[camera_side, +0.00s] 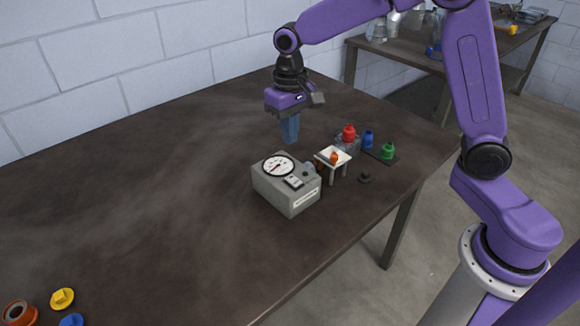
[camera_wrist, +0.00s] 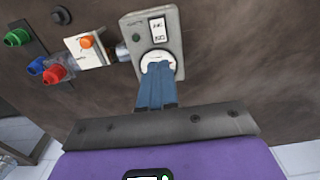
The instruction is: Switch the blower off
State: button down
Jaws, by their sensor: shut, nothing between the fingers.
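The blower (camera_side: 272,192) appears to be the grey box on the table, with a round white dial (camera_side: 278,166) and a small dark-and-white switch panel (camera_side: 293,182) on its top. In the wrist view the blower (camera_wrist: 173,17) shows the switch panel (camera_wrist: 158,28) beyond the dial, a dark round button (camera_wrist: 136,39) beside it. Its on or off position is too small to tell. My gripper (camera_side: 290,141) is shut and empty, pointing down above the blower. In the wrist view my gripper's fingertips (camera_wrist: 157,68) cover part of the dial.
A small white stand (camera_side: 332,156) with an orange piece (camera_side: 334,158) stands close to the blower's right. Red (camera_side: 349,132), blue (camera_side: 368,140) and green (camera_side: 388,151) pieces stand behind it. A small dark knob (camera_side: 365,178) lies nearby. The table's left side is mostly clear.

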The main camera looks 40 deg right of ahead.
aim_at(291, 177)
notch_tip(291, 177, down, 10)
jog(key=shift+f, duration=0.2)
dwell(0.5)
jog(key=shift+w+f, duration=0.1)
jog(key=shift+f, duration=0.05)
jog(key=shift+f+g, duration=0.1)
jog(key=shift+g, duration=0.2)
